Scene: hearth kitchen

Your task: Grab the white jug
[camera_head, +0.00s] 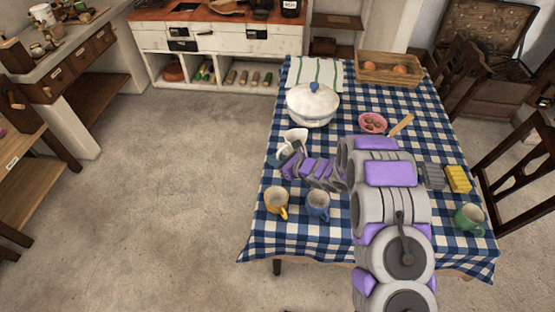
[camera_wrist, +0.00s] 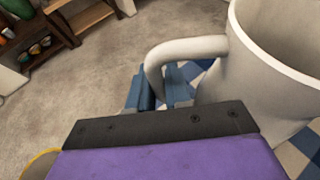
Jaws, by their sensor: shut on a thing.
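The white jug (camera_head: 294,139) stands on the blue checked tablecloth near the table's left edge in the head view, partly hidden behind my gripper. In the wrist view the jug (camera_wrist: 262,80) fills the right side, with its handle (camera_wrist: 185,48) toward the left. My gripper (camera_head: 282,160) is at the jug's near side, and its jaws are shut on the handle. In the wrist view the gripper (camera_wrist: 155,95) shows a blue finger at the handle's loop. The jug looks upright. I cannot tell whether its base touches the cloth.
A yellow mug (camera_head: 275,204) and a blue mug (camera_head: 318,205) stand close in front. A white lidded pot (camera_head: 312,105) is just behind the jug. A pink bowl (camera_head: 372,123), a green mug (camera_head: 469,219) and a yellow sponge (camera_head: 458,180) are farther right. The floor left is clear.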

